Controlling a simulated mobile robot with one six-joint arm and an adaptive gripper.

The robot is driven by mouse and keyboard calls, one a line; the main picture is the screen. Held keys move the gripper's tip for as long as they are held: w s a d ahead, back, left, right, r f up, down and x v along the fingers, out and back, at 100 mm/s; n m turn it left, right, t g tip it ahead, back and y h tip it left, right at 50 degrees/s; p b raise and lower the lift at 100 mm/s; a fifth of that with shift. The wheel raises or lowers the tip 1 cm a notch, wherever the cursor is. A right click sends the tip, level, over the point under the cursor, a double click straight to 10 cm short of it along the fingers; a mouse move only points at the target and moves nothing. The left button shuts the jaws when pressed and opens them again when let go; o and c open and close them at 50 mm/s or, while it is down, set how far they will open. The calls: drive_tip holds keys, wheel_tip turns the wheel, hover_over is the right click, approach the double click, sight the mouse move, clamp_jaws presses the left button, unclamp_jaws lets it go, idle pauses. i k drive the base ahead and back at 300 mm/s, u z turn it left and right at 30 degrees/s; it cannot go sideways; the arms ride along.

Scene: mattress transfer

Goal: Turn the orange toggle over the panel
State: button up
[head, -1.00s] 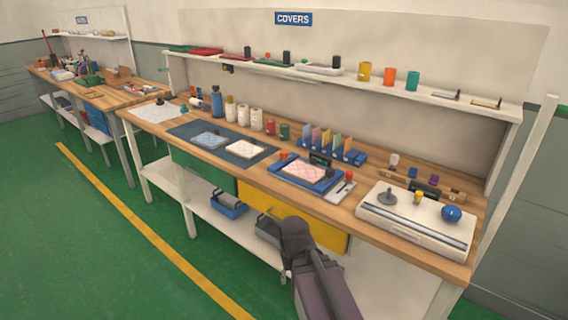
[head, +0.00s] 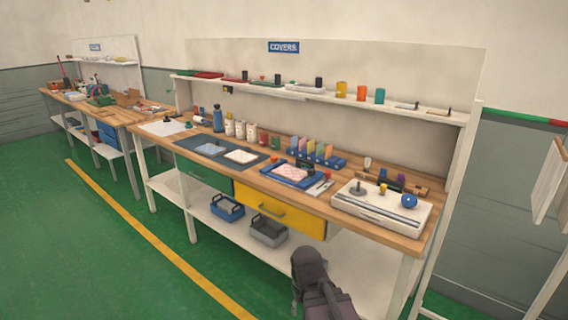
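A white panel box (head: 375,216) with a grey knob, a yellow knob (head: 383,188) and a blue knob (head: 409,201) sits at the right end of the bench. A dark part of my arm rises at the bottom, in front of the bench; my gripper's fingers do not show.
The wooden bench (head: 285,186) also holds a blue tray (head: 298,174), mats, jars and colored cards. The shelf (head: 420,117) carries cups, including an orange one (head: 361,93). Green floor (head: 110,250) is open in front. White hanging boards (head: 548,190) show at the right edge.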

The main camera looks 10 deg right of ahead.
sight(273, 159)
drive_tip(key=u, duration=0.25)
drive_tip(key=k, duration=0.1)
drive_tip(key=z, duration=0.6)
drive_tip(key=i, duration=1.05)
drive_tip(key=z, duration=0.05)
